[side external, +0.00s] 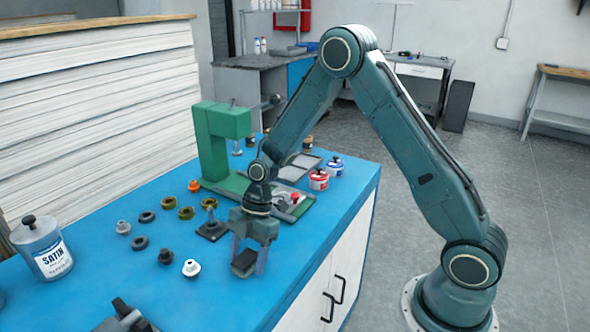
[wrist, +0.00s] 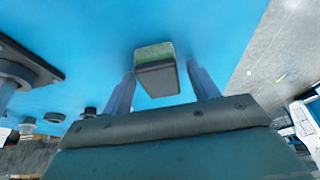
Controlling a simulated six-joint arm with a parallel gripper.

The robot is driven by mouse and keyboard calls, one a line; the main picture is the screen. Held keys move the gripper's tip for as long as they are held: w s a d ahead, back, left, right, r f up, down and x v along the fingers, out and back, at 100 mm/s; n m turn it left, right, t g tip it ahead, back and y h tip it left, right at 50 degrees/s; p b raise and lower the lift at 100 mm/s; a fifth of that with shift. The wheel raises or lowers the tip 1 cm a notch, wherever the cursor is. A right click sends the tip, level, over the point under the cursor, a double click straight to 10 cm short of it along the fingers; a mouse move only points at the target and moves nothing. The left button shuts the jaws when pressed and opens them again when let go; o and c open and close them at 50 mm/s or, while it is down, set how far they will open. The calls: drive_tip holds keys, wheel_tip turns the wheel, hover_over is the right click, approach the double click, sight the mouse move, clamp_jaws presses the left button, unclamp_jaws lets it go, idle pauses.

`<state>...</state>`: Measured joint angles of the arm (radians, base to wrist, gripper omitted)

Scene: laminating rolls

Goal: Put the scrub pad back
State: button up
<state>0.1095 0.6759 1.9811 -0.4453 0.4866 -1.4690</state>
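The scrub pad (side external: 244,263) is a small dark grey block on the blue bench top near its front edge. In the wrist view the pad (wrist: 157,72) shows a green layer at its far side and lies between my fingers. My gripper (side external: 249,259) points down over it, with one finger on each side. In the wrist view my gripper (wrist: 160,76) is open, with a narrow blue gap at the right finger; contact at the left finger is hard to judge. The pad's underside is hidden.
A dark square base with a post (side external: 211,230) stands just behind my gripper. Several small rings and knobs (side external: 165,256) lie to its left. A green press frame (side external: 220,150), red and blue cans (side external: 319,180) and a SATIN can (side external: 42,248) stand further off.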

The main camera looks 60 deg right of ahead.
drive_tip(key=shift+r, duration=0.15)
drive_tip(key=v, duration=1.2)
drive_tip(key=shift+r, duration=0.1)
idle(0.6)
drive_tip(key=s+r+m+t+h, duration=0.3)
drive_tip(key=s+r+m, duration=0.5)
drive_tip(key=s+r, duration=0.35)
drive_tip(key=s+d+r+m+t+h, duration=0.1)
drive_tip(key=s+r+m+t, duration=0.1)
drive_tip(key=s+m, duration=0.8)
drive_tip(key=s+r, duration=0.1)
drive_tip(key=s, duration=0.1)
drive_tip(key=shift+s+t+h, duration=0.3)
drive_tip(key=shift+s, duration=0.1)
